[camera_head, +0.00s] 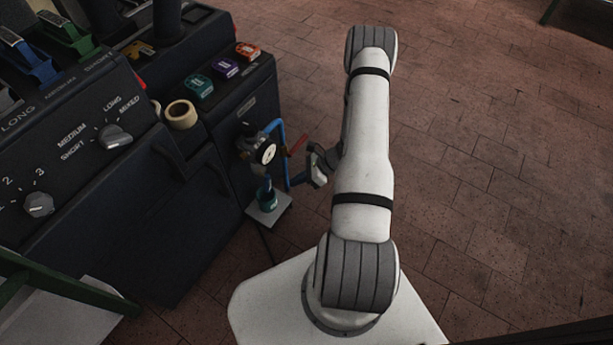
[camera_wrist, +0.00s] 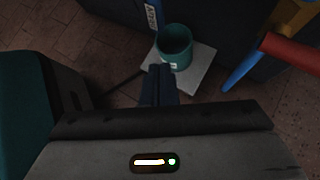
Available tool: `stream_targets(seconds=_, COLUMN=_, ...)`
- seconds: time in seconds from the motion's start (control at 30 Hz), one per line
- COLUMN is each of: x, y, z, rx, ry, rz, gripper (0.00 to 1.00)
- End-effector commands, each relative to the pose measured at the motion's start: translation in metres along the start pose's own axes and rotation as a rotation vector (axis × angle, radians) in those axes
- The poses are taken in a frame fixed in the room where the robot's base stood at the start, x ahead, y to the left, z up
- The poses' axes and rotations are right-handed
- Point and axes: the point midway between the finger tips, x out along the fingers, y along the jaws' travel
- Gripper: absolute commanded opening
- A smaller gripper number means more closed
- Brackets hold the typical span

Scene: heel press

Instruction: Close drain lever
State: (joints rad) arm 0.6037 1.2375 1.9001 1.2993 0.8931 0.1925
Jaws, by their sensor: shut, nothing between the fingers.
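The drain lever has a red handle (camera_head: 298,144) on blue piping beside a round gauge (camera_head: 267,153) at the machine's right end. In the wrist view the red handle (camera_wrist: 290,52) is at the upper right, sticking out to the right edge. My gripper (camera_head: 309,176) is just below and right of the handle, apart from it as far as I can see. In the wrist view my gripper's fingers (camera_wrist: 159,82) are shut together and empty, left of the handle. A teal cup (camera_wrist: 173,45) stands on a pale plate beyond the fingertips. The lever's pivot is partly hidden.
A blue pipe (camera_head: 285,155) runs down beside the lever. The dark machine (camera_head: 215,180) with knobs fills the left. A tape roll (camera_head: 181,114) and several coloured boxes lie on its ledge. The pale plate (camera_head: 283,207) sits low by the machine. Brick floor on the right is clear.

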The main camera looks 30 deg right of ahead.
Motion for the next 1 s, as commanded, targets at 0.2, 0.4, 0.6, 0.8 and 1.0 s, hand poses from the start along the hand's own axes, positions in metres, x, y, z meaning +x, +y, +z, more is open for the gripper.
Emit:
stream_targets(seconds=0.2, x=0.041, y=0.000, z=0.007, rx=-0.003, ry=0.001, rz=0.001, gripper=0.00)
stream_targets(seconds=0.4, x=0.054, y=0.000, z=0.023, rx=-0.001, ry=0.001, rz=-0.001, gripper=0.00)
stream_targets(seconds=0.6, x=0.057, y=0.000, z=0.028, rx=0.000, ry=0.000, rz=-0.002, gripper=0.00)
stream_targets(seconds=0.8, x=0.057, y=0.000, z=0.028, rx=0.000, ry=0.000, rz=-0.002, gripper=0.00)
stream_targets(seconds=1.0, x=0.057, y=-0.001, z=0.027, rx=0.011, ry=-0.008, rz=0.006, gripper=0.00)
